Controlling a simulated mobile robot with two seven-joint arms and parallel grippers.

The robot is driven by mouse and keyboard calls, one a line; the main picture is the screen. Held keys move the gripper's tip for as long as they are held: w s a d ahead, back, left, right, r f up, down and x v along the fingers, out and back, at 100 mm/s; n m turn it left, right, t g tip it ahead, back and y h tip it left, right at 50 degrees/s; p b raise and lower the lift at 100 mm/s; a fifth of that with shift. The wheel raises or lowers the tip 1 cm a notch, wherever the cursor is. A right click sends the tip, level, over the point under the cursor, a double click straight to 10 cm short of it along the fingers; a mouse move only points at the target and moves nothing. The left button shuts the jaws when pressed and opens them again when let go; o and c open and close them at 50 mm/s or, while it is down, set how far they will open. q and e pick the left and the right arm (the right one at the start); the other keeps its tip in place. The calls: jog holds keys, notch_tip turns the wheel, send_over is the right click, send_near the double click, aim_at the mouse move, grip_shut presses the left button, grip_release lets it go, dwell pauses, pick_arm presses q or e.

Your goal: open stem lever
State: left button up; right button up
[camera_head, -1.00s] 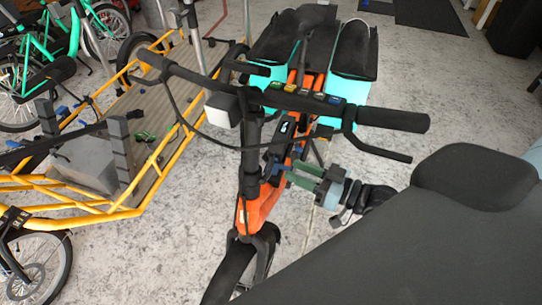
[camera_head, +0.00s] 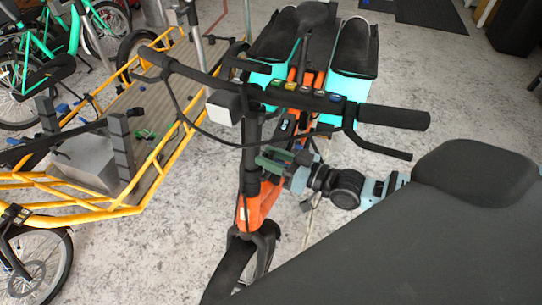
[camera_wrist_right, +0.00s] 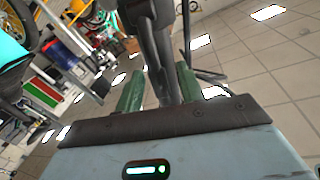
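The bike's black stem (camera_head: 250,150) rises upright below the handlebar (camera_head: 300,100), above the orange frame (camera_head: 258,205). My right gripper (camera_head: 270,163) is at the right side of the stem, with its green fingers pointing left at it. In the right wrist view the two green fingers of the gripper (camera_wrist_right: 158,88) are spread apart, with a dark upright part (camera_wrist_right: 160,50) between them. I cannot tell whether either finger touches it. The stem lever cannot be made out clearly; the gripper covers that part of the stem. My left gripper is not in view.
A black cable (camera_head: 190,115) loops from the handlebar in front of the stem. Turquoise boxes (camera_head: 345,85) with black tops sit behind. A yellow cargo bike (camera_head: 150,175) stands at the left.

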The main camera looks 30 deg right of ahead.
jog(key=shift+w+a, duration=0.1)
grip_shut()
dwell(0.4)
